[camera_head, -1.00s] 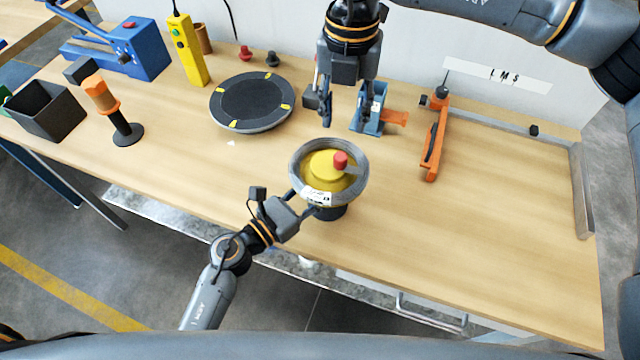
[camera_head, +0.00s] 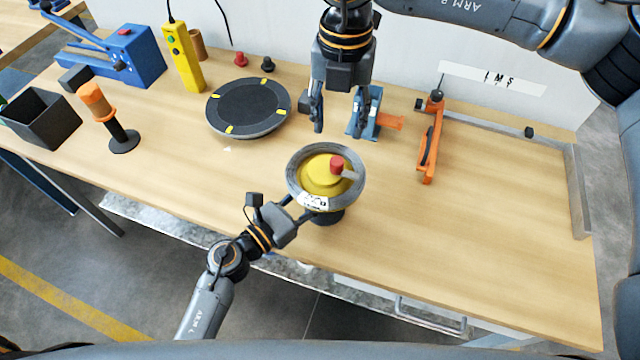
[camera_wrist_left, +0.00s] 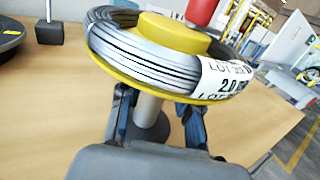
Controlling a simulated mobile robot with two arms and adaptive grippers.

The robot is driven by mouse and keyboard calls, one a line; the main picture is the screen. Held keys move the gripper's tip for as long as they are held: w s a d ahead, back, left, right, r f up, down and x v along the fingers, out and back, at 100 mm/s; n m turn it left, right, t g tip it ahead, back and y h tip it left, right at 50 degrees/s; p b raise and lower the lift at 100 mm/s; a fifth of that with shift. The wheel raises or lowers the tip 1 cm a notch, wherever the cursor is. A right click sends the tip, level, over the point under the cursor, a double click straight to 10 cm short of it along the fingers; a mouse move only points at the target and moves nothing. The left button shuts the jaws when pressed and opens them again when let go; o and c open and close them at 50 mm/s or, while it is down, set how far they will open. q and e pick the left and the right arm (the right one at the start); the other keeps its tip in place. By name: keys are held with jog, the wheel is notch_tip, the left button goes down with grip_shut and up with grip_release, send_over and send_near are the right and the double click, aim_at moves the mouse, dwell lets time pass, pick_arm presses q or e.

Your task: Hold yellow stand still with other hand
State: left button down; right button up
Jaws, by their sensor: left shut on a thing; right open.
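The yellow stand (camera_head: 320,174) is at the front middle of the table, with a grey coil (camera_head: 298,192) around its yellow hub and a red knob (camera_head: 337,164) on top. Its dark base rests on the wood. My left gripper (camera_head: 306,206) reaches in from the front left and is shut on the stand below the coil. In the left wrist view, the fingers (camera_wrist_left: 155,110) flank the stand's grey post (camera_wrist_left: 148,112) under the yellow plate (camera_wrist_left: 180,88). A white label (camera_wrist_left: 225,85) is on the coil. My right gripper (camera_head: 338,118) hangs open behind the stand, pointing down.
A black turntable (camera_head: 248,106) lies to the left at the back. A blue dispenser (camera_head: 363,112) stands close to my right gripper, and an orange tool (camera_head: 431,140) is farther right. The table's right side (camera_head: 500,230) is clear.

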jog(key=s+a+f+n+g+y, duration=0.4)
jog(key=s+a+f+n+y, duration=0.4)
jog(key=s+a, duration=0.3)
jog(key=t, duration=2)
send_near(340, 170)
jog(key=shift+m, duration=0.4)
jog(key=x, duration=1.1)
jog(key=shift+w, duration=0.15)
